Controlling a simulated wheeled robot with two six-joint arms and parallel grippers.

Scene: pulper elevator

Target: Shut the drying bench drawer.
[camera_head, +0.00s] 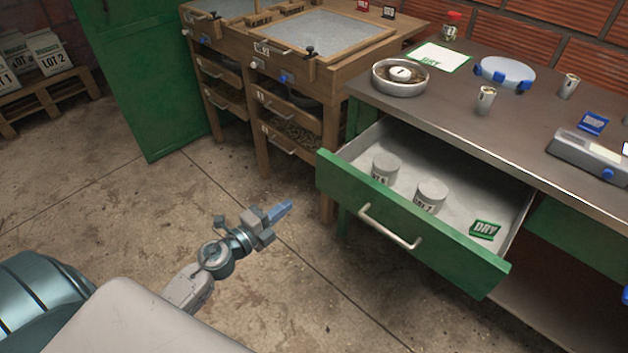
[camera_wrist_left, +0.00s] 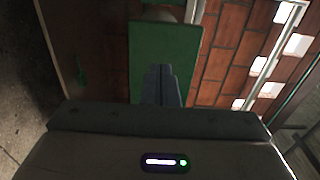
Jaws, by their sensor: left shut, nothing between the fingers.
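The drying bench drawer (camera_head: 410,232) has a green front with a pale bar handle (camera_head: 390,228) and stands pulled out from the bench (camera_head: 480,112). Inside it are two lidded white pots, one pot (camera_head: 385,168) behind the other pot (camera_head: 431,194), and a green DRY card (camera_head: 485,230). My left gripper (camera_head: 283,211) is shut and empty, left of the drawer front and apart from it, over the floor. In the left wrist view its closed fingers (camera_wrist_left: 160,84) show against a green panel. My right gripper is not in view.
On the bench top are a round dish (camera_head: 400,77), a white-and-blue round device (camera_head: 505,72), small metal cups and a scale (camera_head: 590,155). Wooden racks with trays (camera_head: 325,40) and an open green door (camera_head: 137,80) stand at the back. The concrete floor before the drawer is clear.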

